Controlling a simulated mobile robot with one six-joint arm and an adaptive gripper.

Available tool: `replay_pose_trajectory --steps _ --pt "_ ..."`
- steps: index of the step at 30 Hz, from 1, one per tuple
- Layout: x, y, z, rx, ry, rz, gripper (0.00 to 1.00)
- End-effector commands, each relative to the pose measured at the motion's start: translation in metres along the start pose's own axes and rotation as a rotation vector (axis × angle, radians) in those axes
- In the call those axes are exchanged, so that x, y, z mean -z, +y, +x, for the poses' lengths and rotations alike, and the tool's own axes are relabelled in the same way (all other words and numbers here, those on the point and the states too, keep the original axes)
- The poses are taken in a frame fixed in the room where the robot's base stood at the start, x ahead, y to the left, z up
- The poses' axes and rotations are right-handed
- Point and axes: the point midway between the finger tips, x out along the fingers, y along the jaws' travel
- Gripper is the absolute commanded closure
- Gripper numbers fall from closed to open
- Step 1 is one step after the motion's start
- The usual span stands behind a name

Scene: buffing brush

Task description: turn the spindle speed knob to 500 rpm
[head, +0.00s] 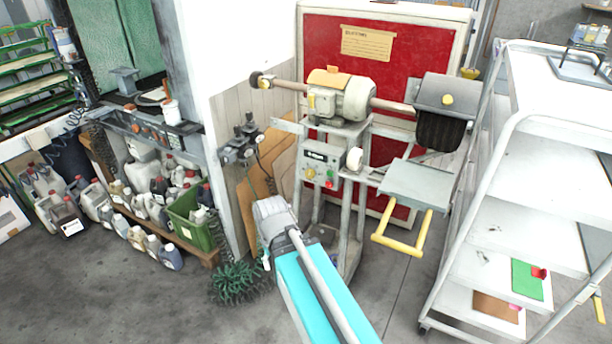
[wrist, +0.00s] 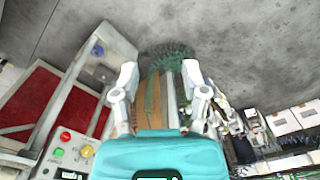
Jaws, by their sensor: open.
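The grey control box (head: 320,166) sits on the buffing machine's stand in the middle of the head view. Its front has a dark label and small coloured buttons. In the head view the fingers are not clearly visible beyond my arm.
The buffing motor (head: 342,97) and grey hood (head: 444,92) are above the box. A grey tray (head: 415,184) with yellow handle and a white trolley (head: 500,235) stand right. A white wall, green coil (head: 237,283) and several bottles are left. Front floor is clear.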

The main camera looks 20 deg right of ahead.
Motion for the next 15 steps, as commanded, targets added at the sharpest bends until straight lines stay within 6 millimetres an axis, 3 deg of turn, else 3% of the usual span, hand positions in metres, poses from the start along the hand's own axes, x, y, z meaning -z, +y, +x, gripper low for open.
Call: replay_pose_trajectory --steps 3,9,12,15 --pt "0.000 0.000 0.000 0.000 0.000 0.000 0.41" --pt "0.005 0.003 0.005 -0.017 0.008 0.011 0.07" --pt "0.013 0.010 0.013 -0.052 0.024 0.032 0.07" --pt "0.027 0.029 0.024 -0.111 0.053 0.074 0.07"
